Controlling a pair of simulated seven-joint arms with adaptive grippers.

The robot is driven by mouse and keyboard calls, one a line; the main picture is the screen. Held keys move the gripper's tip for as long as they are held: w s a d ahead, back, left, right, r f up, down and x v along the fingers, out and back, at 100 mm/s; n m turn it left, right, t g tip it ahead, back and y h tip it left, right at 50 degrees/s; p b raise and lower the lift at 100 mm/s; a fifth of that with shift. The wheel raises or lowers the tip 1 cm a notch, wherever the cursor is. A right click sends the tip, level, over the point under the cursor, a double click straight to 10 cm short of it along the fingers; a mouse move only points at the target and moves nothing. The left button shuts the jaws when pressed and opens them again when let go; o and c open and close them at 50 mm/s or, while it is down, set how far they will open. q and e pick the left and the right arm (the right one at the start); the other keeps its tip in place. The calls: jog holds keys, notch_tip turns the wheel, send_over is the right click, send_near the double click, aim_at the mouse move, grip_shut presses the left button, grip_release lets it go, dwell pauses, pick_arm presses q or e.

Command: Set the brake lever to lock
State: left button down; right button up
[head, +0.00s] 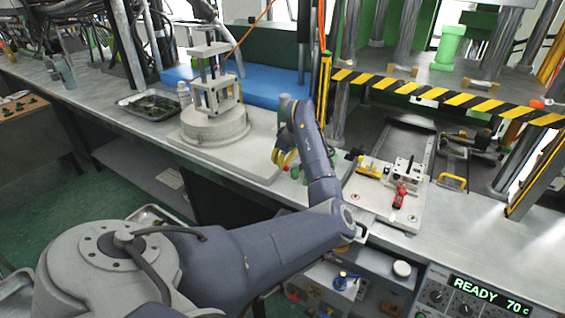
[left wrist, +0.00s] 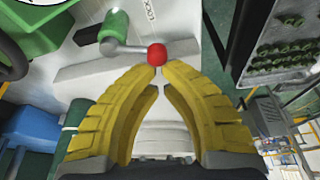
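In the left wrist view a lever shows ahead of my fingers: a green hub (left wrist: 113,25), a grey metal arm (left wrist: 130,49) and a red ball knob (left wrist: 157,54). The arm lies roughly sideways from the hub to the knob. My left gripper (left wrist: 158,72) has its yellow fingertips nearly together just short of the knob. It looks shut with nothing clearly between the fingers; whether the tips touch the knob is unclear. In the head view my left gripper (head: 284,159) is beside the press area, partly hidden by its own wrist. I cannot make out the knob there. My right gripper is not in view.
A white fixture plate (head: 372,203) with a red clamp (head: 400,196) lies right of my arm. A striped bar (head: 450,97) crosses the press. A round grey base (head: 215,128) and a metal tray (head: 150,105) stand left. A control panel (head: 480,297) reads READY 70 C.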

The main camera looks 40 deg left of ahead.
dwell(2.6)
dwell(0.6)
pick_arm(q)
jog(key=a, duration=0.4)
jog(key=shift+w+r, duration=0.15)
jog(key=shift+r, duration=0.05)
jog(key=v, duration=1)
jog(key=shift+s, duration=0.35)
jog(key=shift+d, duration=0.1)
